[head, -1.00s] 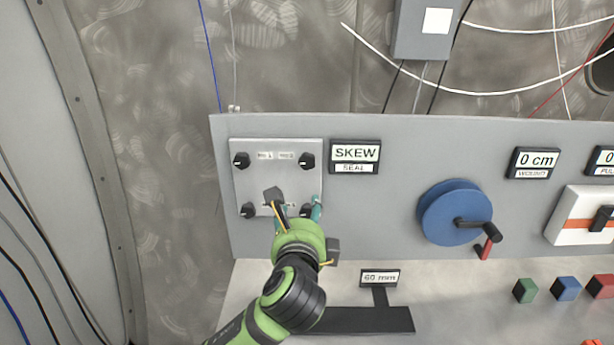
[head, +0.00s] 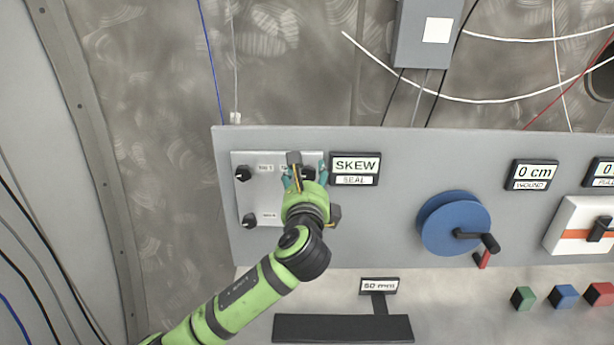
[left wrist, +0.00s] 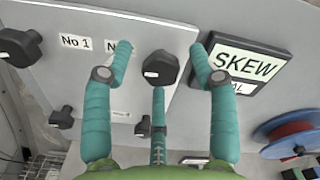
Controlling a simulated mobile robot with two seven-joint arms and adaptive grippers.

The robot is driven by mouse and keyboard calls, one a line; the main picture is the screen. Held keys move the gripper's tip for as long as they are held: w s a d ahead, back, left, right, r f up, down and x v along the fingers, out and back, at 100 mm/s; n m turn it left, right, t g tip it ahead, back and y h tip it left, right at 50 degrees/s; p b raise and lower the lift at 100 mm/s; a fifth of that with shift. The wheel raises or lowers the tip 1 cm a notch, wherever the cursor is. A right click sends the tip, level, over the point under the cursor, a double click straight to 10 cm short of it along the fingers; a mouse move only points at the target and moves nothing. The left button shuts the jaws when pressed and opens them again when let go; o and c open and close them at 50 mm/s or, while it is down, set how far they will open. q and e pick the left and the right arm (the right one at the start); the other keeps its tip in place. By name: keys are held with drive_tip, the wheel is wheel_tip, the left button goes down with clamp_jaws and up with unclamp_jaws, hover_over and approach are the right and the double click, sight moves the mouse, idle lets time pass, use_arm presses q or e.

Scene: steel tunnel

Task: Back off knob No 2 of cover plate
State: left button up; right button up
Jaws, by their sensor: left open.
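The cover plate (head: 262,195) is a light grey square on the upright panel, with black knobs at its corners. Knob No 2 (left wrist: 160,68) is the upper right one; in the left wrist view it sits between my spread fingers, with its label partly hidden by a finger. My left gripper (left wrist: 160,60) is open, its teal fingers around the knob with visible gaps on both sides. In the head view my left gripper (head: 306,172) covers the plate's right side and much of that knob. My right gripper is not in view.
Knob No 1 (head: 243,173) and a lower left knob (head: 249,220) are on the plate's left side. The SKEW sign (head: 354,165) is close to the right finger. A blue crank wheel (head: 450,222) is farther right. A small stand (head: 343,328) is below.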

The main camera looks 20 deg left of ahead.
use_arm(q)
drive_tip(key=c, duration=1.1)
drive_tip(key=shift+c, duration=0.2)
drive_tip(key=shift+r, duration=0.15)
drive_tip(key=shift+n, duration=0.5)
drive_tip(key=n, duration=0.3)
drive_tip(key=shift+n, duration=0.4)
drive_tip(key=n+b, duration=0.1)
drive_tip(key=n, duration=0.3)
drive_tip(key=shift+n, duration=0.3)
drive_tip(key=n+b, duration=0.1)
drive_tip(key=n, duration=0.3)
drive_tip(key=shift+n+b, duration=0.5)
drive_tip(key=shift+n, duration=1.7)
drive_tip(key=shift+f, duration=0.2)
